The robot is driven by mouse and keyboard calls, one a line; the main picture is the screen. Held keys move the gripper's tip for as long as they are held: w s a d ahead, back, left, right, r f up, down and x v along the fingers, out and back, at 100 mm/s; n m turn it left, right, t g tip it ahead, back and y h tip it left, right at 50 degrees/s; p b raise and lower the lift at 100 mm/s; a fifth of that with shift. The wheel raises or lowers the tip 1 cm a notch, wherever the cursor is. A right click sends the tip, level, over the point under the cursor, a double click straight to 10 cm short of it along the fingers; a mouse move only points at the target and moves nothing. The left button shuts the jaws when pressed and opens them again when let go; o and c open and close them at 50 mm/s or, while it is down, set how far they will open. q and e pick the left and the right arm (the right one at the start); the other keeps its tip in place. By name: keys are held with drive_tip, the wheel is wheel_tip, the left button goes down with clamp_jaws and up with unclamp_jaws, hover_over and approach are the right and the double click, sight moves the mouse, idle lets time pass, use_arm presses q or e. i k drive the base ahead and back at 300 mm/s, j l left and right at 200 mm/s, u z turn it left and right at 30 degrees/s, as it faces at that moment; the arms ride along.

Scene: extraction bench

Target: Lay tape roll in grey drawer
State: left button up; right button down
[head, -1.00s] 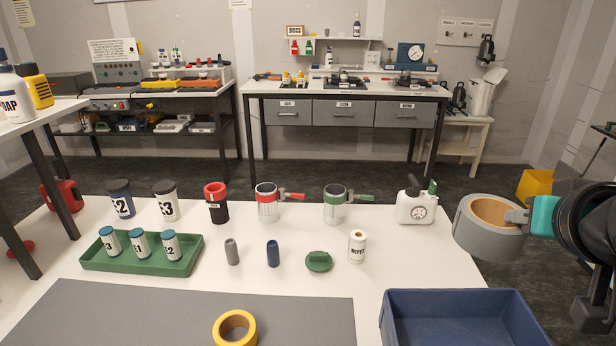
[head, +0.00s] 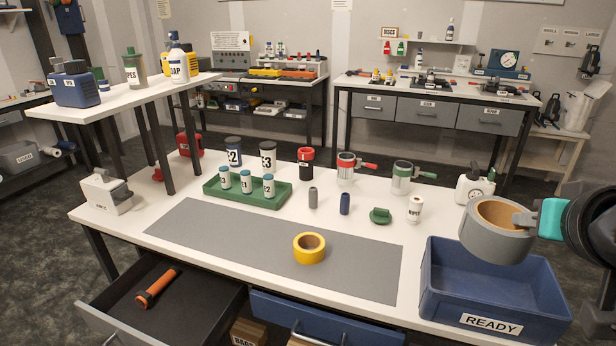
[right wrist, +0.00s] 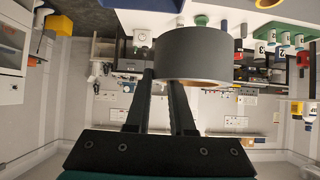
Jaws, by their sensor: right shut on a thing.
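A large grey tape roll (head: 497,230) with a tan core is in my right gripper (head: 524,219), which is shut on its rim. It is held in the air above the blue READY bin at the right. In the right wrist view the roll (right wrist: 195,53) is at the fingertips and hides part of the background. The grey drawer (head: 98,322) stands pulled out at lower left, with a dark inside and an orange-handled tool (head: 157,287) in it. The roll is far to the right of this drawer. My left gripper is out of view.
A blue bin marked READY (head: 493,322) sits on the bench's right end. A yellow tape roll (head: 309,248) lies on the grey mat (head: 222,235). A blue drawer (head: 325,322) is beside the grey one. A green tray (head: 247,194) holds several vials. A raised shelf (head: 130,97) stands at left.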

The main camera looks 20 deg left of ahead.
sight(191, 312)
drive_tip(key=u, duration=1.4)
drive_tip(key=i+j+u, duration=0.15)
drive_tip(key=i+j, duration=0.15)
drive_tip(key=i, duration=0.15)
drive_tip(key=i+j+u, duration=0.2)
drive_tip(key=i, duration=0.25)
